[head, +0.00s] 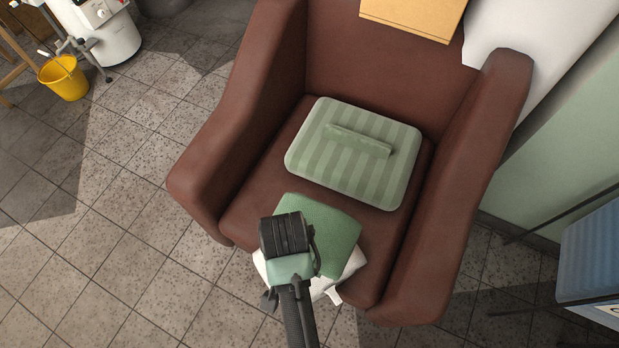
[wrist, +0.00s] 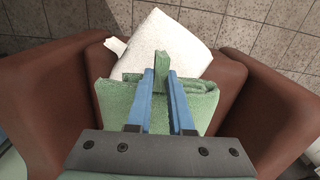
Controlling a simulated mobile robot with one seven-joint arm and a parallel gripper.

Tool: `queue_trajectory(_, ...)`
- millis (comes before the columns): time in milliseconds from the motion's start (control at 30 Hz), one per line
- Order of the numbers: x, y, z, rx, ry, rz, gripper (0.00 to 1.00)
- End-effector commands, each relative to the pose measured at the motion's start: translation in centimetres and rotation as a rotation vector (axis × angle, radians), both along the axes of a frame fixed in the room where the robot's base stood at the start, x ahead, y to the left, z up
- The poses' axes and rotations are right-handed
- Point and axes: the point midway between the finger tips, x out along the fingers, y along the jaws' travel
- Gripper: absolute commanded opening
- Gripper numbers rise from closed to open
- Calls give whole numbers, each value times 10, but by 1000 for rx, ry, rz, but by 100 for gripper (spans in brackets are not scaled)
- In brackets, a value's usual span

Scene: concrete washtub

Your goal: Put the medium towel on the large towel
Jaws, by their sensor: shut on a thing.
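A plain green folded towel (head: 335,232), which looks like the medium towel, is under my gripper (head: 287,240) at the front of the armchair seat. In the wrist view, my gripper (wrist: 163,80) has its blue fingers on a raised green fold of this towel (wrist: 118,97). A striped green folded towel (head: 355,165), the biggest one in view, lies flat further back on the seat with a raised strip on top. It looks like the large towel. A white folded towel (head: 350,264) shows partly beneath the plain green one; it also shows in the wrist view (wrist: 165,42). I cannot tell whether they touch.
The brown armchair (head: 205,165) has high arms on both sides of the seat. A tan folded item (head: 415,16) is at its backrest. A yellow bucket (head: 64,78) stands on the tiled floor at the left. A blue striped object (head: 592,255) is at the right.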

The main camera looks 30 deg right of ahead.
Motion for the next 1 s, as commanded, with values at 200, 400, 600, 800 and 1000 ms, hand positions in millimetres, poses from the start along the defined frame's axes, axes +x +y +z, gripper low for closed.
queue_trajectory(200,-3,-3,-25,-1,3,-43,0)
queue_trajectory(400,-3,-3,-59,-2,1,-42,0)
queue_trajectory(600,-3,-3,-73,-3,0,-41,0)
queue_trajectory(800,-3,-3,-102,-1,0,-40,0)
queue_trajectory(1000,-2,-3,-103,-2,0,-39,0)
